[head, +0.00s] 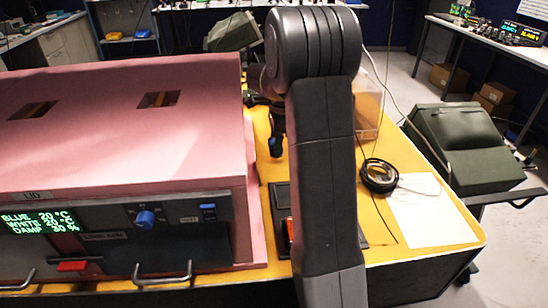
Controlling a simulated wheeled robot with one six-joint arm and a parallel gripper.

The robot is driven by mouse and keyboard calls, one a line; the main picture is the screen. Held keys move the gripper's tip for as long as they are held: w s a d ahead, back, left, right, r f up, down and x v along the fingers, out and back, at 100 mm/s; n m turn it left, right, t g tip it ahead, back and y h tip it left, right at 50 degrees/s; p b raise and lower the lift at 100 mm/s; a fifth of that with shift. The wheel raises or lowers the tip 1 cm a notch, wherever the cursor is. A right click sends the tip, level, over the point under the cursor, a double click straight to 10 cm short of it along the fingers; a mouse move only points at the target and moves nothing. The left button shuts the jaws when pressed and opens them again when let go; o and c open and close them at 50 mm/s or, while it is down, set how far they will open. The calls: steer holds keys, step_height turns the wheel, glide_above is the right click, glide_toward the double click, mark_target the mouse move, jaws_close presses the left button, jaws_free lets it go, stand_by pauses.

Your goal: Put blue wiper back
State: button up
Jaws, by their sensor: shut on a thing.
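My arm stands across the middle of the head view, and its wrist shows only partly to the left of it. My gripper (276,134) points down above the yellow table (383,222), just right of the pink foam enclosure (130,120). It is shut on the blue wiper (275,147), of which only a small blue part shows below the fingers. A dark tray (279,204) lies on the table nearer to me, largely hidden behind my arm. A red-orange item (289,230) shows in it beside the arm.
A coil of black cable (380,176) and a white sheet (432,212) lie on the table at right. A clear bin (368,108) stands behind my arm. The enclosure's front has a display (42,221), a blue knob (145,219) and handles. A green case (460,145) stands beyond the table.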

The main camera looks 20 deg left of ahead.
mark_target(273, 168)
steer(key=shift+w+d+f, duration=0.1)
steer(key=shift+d+f, duration=0.1)
steer(key=shift+f, duration=0.7)
steer(key=shift+s+a+f+p, duration=0.2)
steer(key=shift+f+p, duration=0.1)
steer(key=shift+f, duration=0.9)
steer(key=shift+s+a+f+p, duration=0.15)
steer(key=shift+f+p, duration=0.1)
steer(key=shift+f, duration=0.9)
steer(key=shift+w+f, duration=0.1)
steer(key=shift+w, duration=0.05)
steer(key=shift+f, duration=0.15)
steer(key=o, duration=1.1)
steer(key=r, duration=0.8)
steer(key=d+r, duration=0.1)
steer(key=r, duration=0.3)
steer(key=shift+w+d+r+b, duration=0.1)
steer(key=shift+w+r+b, duration=0.1)
steer(key=shift+w+b, duration=0.15)
